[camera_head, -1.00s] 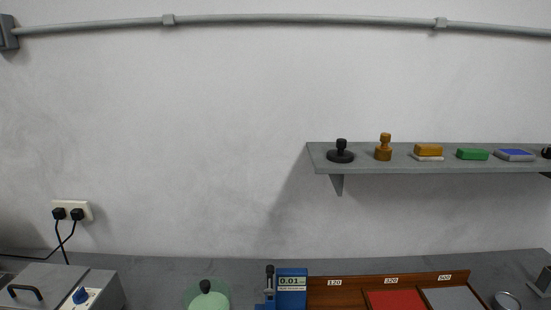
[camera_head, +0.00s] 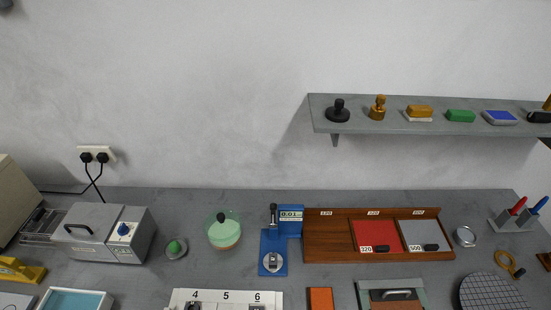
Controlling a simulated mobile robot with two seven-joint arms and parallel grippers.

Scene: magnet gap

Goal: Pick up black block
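Several black items show in the head view, and I cannot tell which one is the black block. A small black block (camera_head: 381,249) lies at the front of the red sheet marked 320 in the wooden tray (camera_head: 327,254). Another small black block (camera_head: 431,247) lies on the grey sheet marked 500 in the same tray. A black block-like piece (camera_head: 538,117) lies at the right end of the wall shelf (camera_head: 360,126).
On the shelf stand a black knobbed weight (camera_head: 338,112), a brass one (camera_head: 378,108) and colored blocks. On the bench are a metal box machine (camera_head: 103,233), a green bowl (camera_head: 223,230), a blue gauge stand (camera_head: 273,253) and a numbered white panel (camera_head: 226,298). Small grey gaps lie between them.

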